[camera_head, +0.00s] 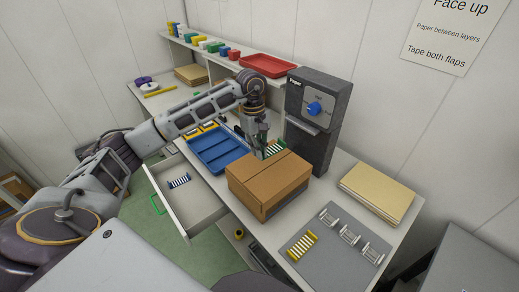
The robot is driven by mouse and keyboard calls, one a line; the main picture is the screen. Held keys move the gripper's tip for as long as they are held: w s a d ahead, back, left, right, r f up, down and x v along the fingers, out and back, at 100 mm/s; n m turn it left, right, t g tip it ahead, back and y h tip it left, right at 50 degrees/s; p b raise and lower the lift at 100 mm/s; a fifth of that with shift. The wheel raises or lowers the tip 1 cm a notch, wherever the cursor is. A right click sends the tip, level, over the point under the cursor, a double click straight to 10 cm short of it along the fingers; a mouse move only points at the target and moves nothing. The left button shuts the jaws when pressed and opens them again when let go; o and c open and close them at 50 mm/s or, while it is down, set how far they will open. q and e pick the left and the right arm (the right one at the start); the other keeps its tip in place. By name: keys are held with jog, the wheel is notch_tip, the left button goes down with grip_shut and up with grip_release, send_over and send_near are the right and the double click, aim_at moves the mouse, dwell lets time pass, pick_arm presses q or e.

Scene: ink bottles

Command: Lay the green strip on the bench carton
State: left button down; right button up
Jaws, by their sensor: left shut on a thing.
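The bench carton (268,182) is a closed brown cardboard box on the white bench, right of the blue tray. The green strip (274,148), with white bars, is at the carton's far edge. My left gripper (262,150) is shut on the green strip, over the carton's back-left edge. I cannot tell whether the strip touches the carton. My right gripper is not in view.
A dark machine with a blue knob (314,109) stands close behind the carton. An open drawer (188,198) holding a blue strip (179,181) juts out at left. A grey mat (335,268) with a yellow strip (301,246) and white racks lies at right, near stacked tan sheets (377,191).

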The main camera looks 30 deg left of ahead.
aim_at(259, 173)
pick_arm(q)
jog(key=shift+n, duration=0.4)
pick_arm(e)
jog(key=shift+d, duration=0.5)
pick_arm(q)
jog(key=shift+f, duration=0.1)
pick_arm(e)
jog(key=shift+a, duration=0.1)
pick_arm(q)
jog(key=shift+f+b, duration=0.6)
jog(key=shift+f, duration=0.6)
jog(key=shift+f+b, duration=0.85)
jog(key=shift+f, duration=1.25)
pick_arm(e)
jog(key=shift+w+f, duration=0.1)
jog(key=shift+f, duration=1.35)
pick_arm(q)
jog(key=shift+f, duration=0.2)
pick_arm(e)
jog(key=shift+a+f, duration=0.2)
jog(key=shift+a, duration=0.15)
pick_arm(q)
jog(key=shift+f+b, duration=0.4)
jog(key=shift+b, duration=0.15)
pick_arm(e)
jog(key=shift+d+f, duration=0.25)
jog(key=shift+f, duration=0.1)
